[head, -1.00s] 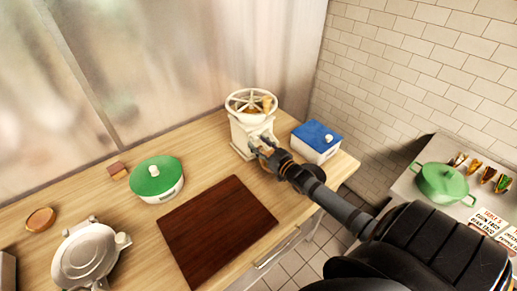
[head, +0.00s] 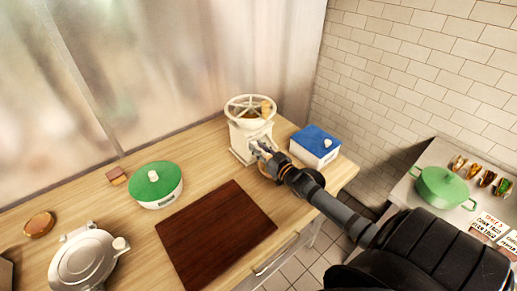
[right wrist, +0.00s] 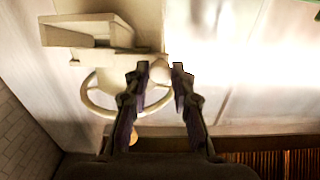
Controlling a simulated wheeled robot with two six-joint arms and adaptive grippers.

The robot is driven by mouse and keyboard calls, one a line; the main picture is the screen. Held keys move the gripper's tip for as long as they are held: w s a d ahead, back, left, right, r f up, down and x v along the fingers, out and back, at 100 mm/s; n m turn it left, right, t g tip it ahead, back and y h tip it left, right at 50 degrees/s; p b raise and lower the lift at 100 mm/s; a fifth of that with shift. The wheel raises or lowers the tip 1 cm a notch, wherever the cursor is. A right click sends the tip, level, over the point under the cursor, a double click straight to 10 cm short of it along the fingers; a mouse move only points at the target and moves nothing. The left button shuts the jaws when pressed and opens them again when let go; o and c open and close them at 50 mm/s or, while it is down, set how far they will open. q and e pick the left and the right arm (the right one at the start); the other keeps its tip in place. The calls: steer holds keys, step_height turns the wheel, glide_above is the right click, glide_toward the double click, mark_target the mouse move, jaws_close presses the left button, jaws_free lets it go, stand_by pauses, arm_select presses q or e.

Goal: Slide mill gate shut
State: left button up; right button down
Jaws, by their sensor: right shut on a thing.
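The mill (head: 243,137) is a cream body with a round, spoked hopper on top. It stands at the back right of the wooden counter. My right gripper (head: 261,149) is at the mill's front, low on the body. In the right wrist view, the fingertips of my right gripper (right wrist: 159,69) are on either side of a small pale knob (right wrist: 160,73), shut on it. The mill's cream body (right wrist: 88,34) fills the upper left there, with the hopper ring below. The gate itself is largely hidden by my gripper. My left gripper is not in view.
A white box with a blue lid (head: 316,140) stands close right of the mill. A green-lidded pot (head: 155,184), a dark board (head: 215,232) and a silver round press (head: 83,262) are on the counter. A green pot (head: 441,187) stands on the right-hand counter.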

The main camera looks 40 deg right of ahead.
mark_target(259, 137)
steer(key=d, duration=0.2)
steer(key=d+b, duration=0.1)
steer(key=shift+w+d, duration=0.2)
steer(key=shift+d, duration=0.2)
steer(key=shift+a, duration=0.1)
steer(key=c, duration=1.6)
jaws_free()
steer(key=o, duration=0.5)
steer(key=shift+s+d, duration=0.1)
steer(key=shift+d, duration=0.2)
steer(key=shift+c, duration=0.2)
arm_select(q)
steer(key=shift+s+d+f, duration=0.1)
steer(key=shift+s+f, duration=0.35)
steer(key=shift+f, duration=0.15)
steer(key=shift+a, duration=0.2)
arm_select(e)
steer(key=shift+a, duration=0.15)
steer(key=shift+s, duration=0.2)
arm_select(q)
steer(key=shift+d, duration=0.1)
arm_select(e)
steer(key=s+d, duration=0.1)
steer(key=s, duration=1)
steer(key=shift+s, duration=0.25)
